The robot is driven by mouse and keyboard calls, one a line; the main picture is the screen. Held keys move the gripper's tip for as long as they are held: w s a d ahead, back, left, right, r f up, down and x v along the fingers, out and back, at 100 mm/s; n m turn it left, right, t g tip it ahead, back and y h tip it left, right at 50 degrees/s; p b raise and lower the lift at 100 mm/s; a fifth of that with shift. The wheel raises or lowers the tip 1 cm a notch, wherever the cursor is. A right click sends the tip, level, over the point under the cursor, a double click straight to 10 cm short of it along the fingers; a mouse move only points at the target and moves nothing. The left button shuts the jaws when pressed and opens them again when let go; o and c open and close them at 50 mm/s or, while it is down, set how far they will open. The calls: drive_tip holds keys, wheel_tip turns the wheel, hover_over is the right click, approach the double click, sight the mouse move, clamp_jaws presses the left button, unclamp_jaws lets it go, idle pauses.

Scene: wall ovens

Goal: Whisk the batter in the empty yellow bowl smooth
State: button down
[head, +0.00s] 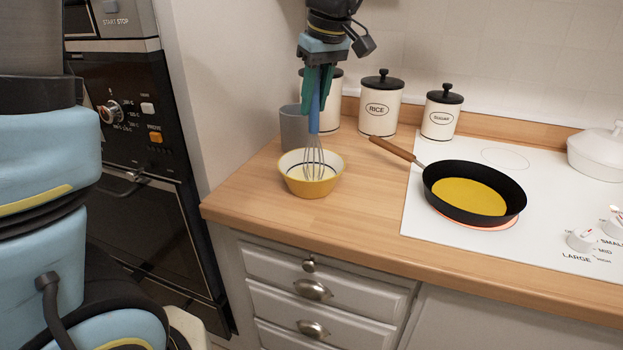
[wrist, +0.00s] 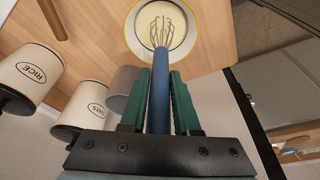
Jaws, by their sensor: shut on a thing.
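The yellow bowl (head: 310,186) stands on the wooden counter near its left end. Pale batter shows inside it in the wrist view (wrist: 178,20). My gripper (head: 318,98) is shut on the blue handle of the whisk (head: 314,155) and points down above the bowl. The whisk's wire end is inside the bowl; in the wrist view the handle (wrist: 159,95) lies between my green fingers (wrist: 160,75). I cannot tell whether the wires touch the bowl's bottom.
A grey cup (head: 293,130) stands just behind the bowl. White canisters (head: 377,108) line the wall. A black pan (head: 475,190) with yellow contents sits on the white hob (head: 430,225), its wooden handle reaching toward the bowl. The counter's front strip is clear.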

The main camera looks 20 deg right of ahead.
drive_tip(key=shift+w+d, duration=0.3)
drive_tip(key=shift+d, duration=0.05)
drive_tip(key=shift+w+a, duration=0.3)
drive_tip(key=shift+a, duration=0.1)
drive_tip(key=shift+r+p, duration=2.25)
drive_tip(key=shift+r, duration=0.8)
drive_tip(key=shift+r+p, duration=1.85)
drive_tip(key=shift+r, duration=0.7)
drive_tip(key=shift+f, duration=0.1)
